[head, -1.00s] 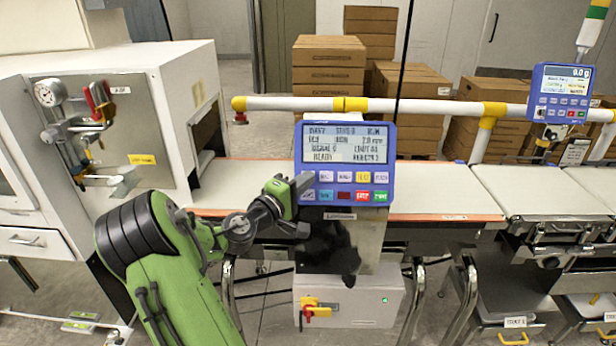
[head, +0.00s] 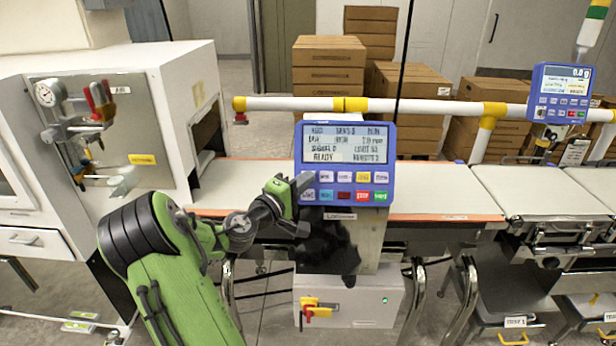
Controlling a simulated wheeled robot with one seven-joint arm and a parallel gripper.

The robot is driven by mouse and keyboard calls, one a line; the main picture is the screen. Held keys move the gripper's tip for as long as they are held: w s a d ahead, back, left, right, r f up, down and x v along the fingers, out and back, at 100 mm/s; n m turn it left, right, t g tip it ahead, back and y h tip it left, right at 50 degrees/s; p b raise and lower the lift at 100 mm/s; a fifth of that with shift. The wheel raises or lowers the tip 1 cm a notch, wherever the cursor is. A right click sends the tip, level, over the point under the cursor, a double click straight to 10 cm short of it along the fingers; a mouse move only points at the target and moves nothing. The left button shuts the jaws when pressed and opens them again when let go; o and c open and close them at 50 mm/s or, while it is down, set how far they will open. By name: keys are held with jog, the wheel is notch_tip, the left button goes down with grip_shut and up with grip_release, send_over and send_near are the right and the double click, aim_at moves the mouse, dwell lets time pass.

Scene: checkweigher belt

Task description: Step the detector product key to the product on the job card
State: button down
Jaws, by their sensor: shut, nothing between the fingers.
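The detector panel (head: 345,165) is a blue unit with a grey screen (head: 345,143), above a metal housing. The screen has several lines of small text; "READY" is legible, but I cannot surely read the product line. Two rows of keys lie below it: pale and yellow above, blue, red and green below. My gripper (head: 304,184) is shut and empty at the panel's lower left, by the leftmost keys. I cannot tell whether it touches a key. A black shape on the housing below may be part of my gripper or its shadow. A small white card hangs at the far right; its text is unreadable.
A conveyor belt (head: 440,205) runs behind the panel. A white and yellow rail (head: 420,106) crosses above it. A second blue display (head: 561,93) stands at right. A white cabinet (head: 180,75) is at left, and stacked cartons (head: 328,75) stand behind.

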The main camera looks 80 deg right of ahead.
jog(key=shift+a, duration=0.1)
jog(key=shift+s+a+r, duration=0.15)
jog(key=shift+a+r, duration=0.2)
jog(key=shift+a, duration=0.25)
jog(key=shift+s+a+r, duration=0.15)
jog(key=shift+a+r, duration=0.25)
jog(key=shift+a, duration=0.3)
jog(key=shift+s+a+r, duration=0.2)
jog(key=shift+a+r, duration=0.15)
jog(key=shift+a, duration=0.4)
jog(key=shift+s+a+r, duration=0.15)
jog(key=shift+a+r, duration=0.25)
jog(key=shift+a, duration=0.3)
jog(key=s+a+r, duration=0.1)
jog(key=a+r, duration=0.1)
jog(key=a, duration=0.3)
jog(key=shift+a+r+p, duration=0.15)
jog(key=shift+r+p, duration=0.2)
jog(key=shift+p, duration=0.1)
